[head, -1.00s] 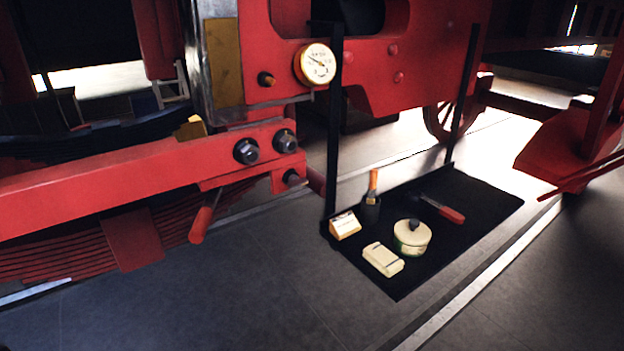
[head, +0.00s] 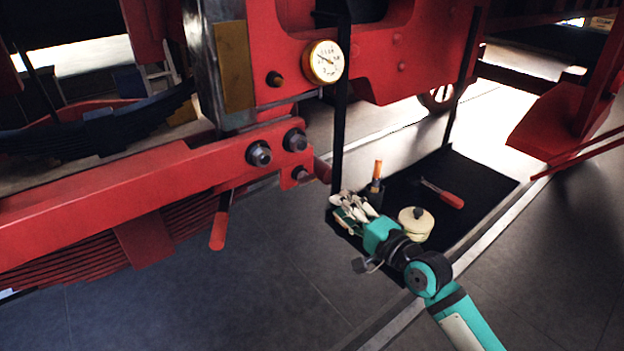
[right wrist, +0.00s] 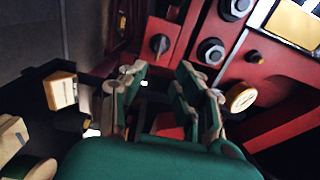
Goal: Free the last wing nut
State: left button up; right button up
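Three dark fasteners sit at the end of the red beam: a left nut (head: 259,154), an upper right nut (head: 295,140) and a lower one (head: 300,173). In the right wrist view a dark fastener with a raised ridge (right wrist: 160,45) may be the wing nut; its wings are not clear. My right gripper (head: 347,207) is in front of the near left part of the black tray, below and right of the fasteners. In the right wrist view its fingers (right wrist: 157,92) stand apart with nothing gripped. My left gripper is not in view.
The black tray (head: 480,185) holds a cream lidded pot (head: 413,226), an orange-handled brush (head: 377,170) and a red-handled tool (head: 445,194). A gauge (head: 326,62) is above the fasteners. A red handle (head: 218,230) hangs below the beam. A dark post (head: 339,130) rises at the tray's edge.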

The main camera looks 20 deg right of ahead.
aim_at(310, 182)
jog(key=p+x, duration=0.1)
jog(key=x, duration=0.9)
jog(key=shift+w+a+p, duration=0.2)
jog(key=shift+w+p, duration=0.1)
jog(key=shift+w, duration=0.25)
jog(key=shift+f, duration=0.1)
grip_shut()
